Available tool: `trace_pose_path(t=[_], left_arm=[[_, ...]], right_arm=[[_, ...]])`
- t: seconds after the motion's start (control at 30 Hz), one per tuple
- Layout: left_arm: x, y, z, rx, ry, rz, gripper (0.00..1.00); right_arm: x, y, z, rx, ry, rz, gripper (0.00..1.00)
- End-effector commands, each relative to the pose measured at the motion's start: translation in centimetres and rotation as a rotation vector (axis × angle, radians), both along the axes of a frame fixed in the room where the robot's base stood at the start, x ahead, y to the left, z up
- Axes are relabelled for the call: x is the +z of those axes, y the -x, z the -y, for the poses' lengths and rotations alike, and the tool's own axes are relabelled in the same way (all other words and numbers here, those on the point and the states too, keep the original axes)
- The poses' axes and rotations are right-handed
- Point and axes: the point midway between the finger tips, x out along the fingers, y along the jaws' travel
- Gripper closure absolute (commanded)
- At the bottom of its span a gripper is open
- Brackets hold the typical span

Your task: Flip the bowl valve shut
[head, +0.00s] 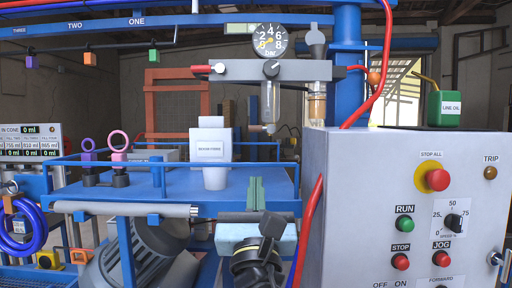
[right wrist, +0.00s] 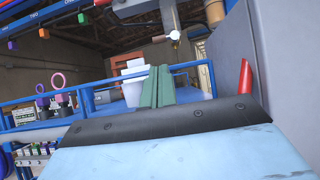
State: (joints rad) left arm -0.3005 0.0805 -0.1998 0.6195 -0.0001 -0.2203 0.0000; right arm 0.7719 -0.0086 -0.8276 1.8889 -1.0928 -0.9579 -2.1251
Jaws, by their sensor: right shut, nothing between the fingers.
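A clear filter bowl (head: 268,100) hangs under the grey air unit (head: 300,70), below the pressure gauge. A small pale valve (head: 269,128) is at the bowl's lower end, with a short lever pointing left; I take it as the bowl valve. In the right wrist view the valve (right wrist: 175,35) shows as a pale round end with its lever to the left. My right gripper (head: 255,190) has green fingers, shut and empty, below the valve and apart from it. The fingers show in the right wrist view (right wrist: 158,86). My left gripper is not in view.
A grey control box (head: 400,210) with several buttons stands close on the right, with a red hose (head: 312,215) beside it. A white labelled container (head: 214,150) stands on the blue railed platform (head: 165,182). Purple and pink rings stand at left.

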Motion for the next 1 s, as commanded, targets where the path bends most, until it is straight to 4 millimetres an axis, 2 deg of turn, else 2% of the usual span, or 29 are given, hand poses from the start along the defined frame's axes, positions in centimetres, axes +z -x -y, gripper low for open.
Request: trace_pose_path(t=[0.23, 0.37, 0.47, 0.8, 1.0], left_arm=[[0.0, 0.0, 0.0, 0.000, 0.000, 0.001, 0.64], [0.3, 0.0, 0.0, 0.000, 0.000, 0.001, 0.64], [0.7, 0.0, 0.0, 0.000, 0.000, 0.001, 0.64], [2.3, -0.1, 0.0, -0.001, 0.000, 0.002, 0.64], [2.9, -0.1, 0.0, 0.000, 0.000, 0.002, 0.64]], right_arm=[[0.0, -0.2, 0.0, 0.001, -0.002, -0.003, 1.00], [0.6, -1.0, 0.0, 0.001, -0.001, -0.002, 1.00], [1.6, -2.3, 0.0, 0.001, -0.002, -0.002, 1.00], [5.6, -8.3, 0.0, 0.001, -0.002, -0.003, 1.00], [7.1, -10.7, 0.0, 0.001, -0.002, -0.003, 1.00]])
